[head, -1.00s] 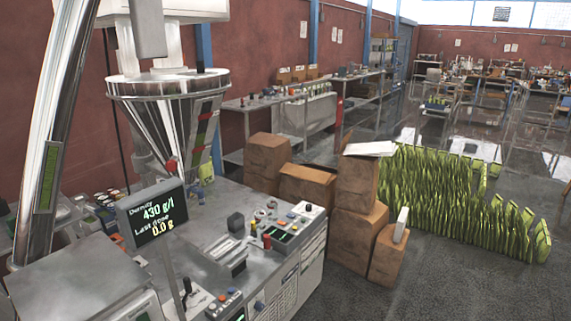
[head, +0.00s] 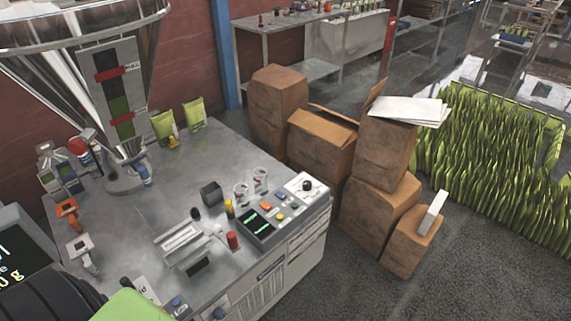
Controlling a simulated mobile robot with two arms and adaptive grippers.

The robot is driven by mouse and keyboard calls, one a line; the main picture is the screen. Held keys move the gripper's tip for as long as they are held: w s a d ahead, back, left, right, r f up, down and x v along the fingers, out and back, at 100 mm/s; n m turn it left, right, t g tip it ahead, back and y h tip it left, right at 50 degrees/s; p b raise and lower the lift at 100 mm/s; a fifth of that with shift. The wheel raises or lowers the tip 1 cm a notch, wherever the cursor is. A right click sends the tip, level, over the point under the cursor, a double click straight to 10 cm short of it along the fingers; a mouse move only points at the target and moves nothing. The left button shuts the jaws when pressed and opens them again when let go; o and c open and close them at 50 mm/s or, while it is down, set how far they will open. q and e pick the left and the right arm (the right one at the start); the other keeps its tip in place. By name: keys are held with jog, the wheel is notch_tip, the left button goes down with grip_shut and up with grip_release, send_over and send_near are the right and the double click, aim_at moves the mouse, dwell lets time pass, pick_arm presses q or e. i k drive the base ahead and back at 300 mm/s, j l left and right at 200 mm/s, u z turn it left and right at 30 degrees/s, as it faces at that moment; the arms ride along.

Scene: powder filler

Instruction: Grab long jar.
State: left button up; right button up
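No long jar can be told with certainty. Two small clear cups (head: 241,192) stand near the middle right of the table. Neither of my grippers can be made out. A black ribbed part and a green part at the bottom left cover the table's near left corner.
The filler's metal funnel (head: 30,60) hangs over the table's left side. Two green pouches (head: 195,114) stand at its back. A control panel (head: 265,222) and small tools crowd the right. Cardboard boxes (head: 325,145) stand beyond, with green bags (head: 490,150) on the floor.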

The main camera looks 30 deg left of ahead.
aim_at(259, 176)
jog(key=i+l+u, duration=0.1)
jog(key=i+u, duration=0.35)
jog(key=i+l+u, duration=0.3)
jog(key=i+u, duration=0.15)
jog(key=i, duration=0.1)
